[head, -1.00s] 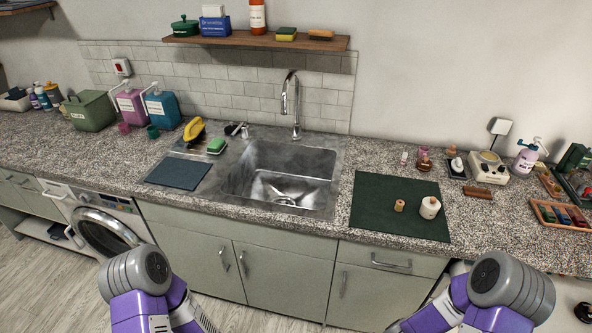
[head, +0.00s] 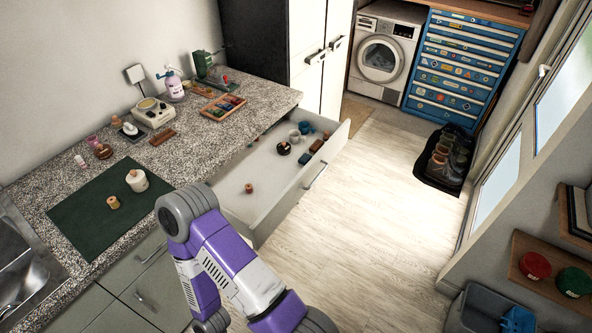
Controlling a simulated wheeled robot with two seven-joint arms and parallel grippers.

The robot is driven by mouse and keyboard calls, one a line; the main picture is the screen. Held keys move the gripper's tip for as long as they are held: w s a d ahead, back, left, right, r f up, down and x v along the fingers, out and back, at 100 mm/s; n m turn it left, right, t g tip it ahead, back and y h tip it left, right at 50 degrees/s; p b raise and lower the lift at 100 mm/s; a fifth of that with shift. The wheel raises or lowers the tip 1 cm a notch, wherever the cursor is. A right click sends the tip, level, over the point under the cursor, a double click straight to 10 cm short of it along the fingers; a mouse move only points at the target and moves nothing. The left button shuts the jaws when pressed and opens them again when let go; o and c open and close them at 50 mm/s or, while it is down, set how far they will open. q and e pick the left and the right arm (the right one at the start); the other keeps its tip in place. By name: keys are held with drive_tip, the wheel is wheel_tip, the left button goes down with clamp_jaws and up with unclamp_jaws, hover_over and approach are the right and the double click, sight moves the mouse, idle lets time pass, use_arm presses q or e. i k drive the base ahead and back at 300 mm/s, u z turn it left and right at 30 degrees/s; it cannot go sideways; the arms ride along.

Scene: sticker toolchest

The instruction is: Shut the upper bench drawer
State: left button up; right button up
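The upper bench drawer (head: 325,163) is pulled well out from under the right part of the counter. Its front faces the open floor and carries a bar handle (head: 316,176). Inside it are a small brown item (head: 249,188) towards the near end and several mugs and small items towards the far end. Neither gripper shows.
The speckled counter (head: 190,150) holds a green mat (head: 85,215), a white appliance (head: 153,112) and a tray of coloured items (head: 223,107). A blue tool chest (head: 465,65) and a washing machine (head: 382,58) stand at the back. A shoe mat (head: 440,175) lies right of clear wooden floor (head: 375,230).

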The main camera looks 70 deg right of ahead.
sight(279, 183)
drive_tip(key=z, duration=1.9)
drive_tip(key=k, duration=0.35)
drive_tip(key=z, duration=0.55)
drive_tip(key=i, duration=0.45)
drive_tip(key=u, duration=0.05)
drive_tip(key=k, duration=0.5)
drive_tip(key=u, duration=0.5)
drive_tip(key=i, duration=1.25)
drive_tip(key=z, duration=0.35)
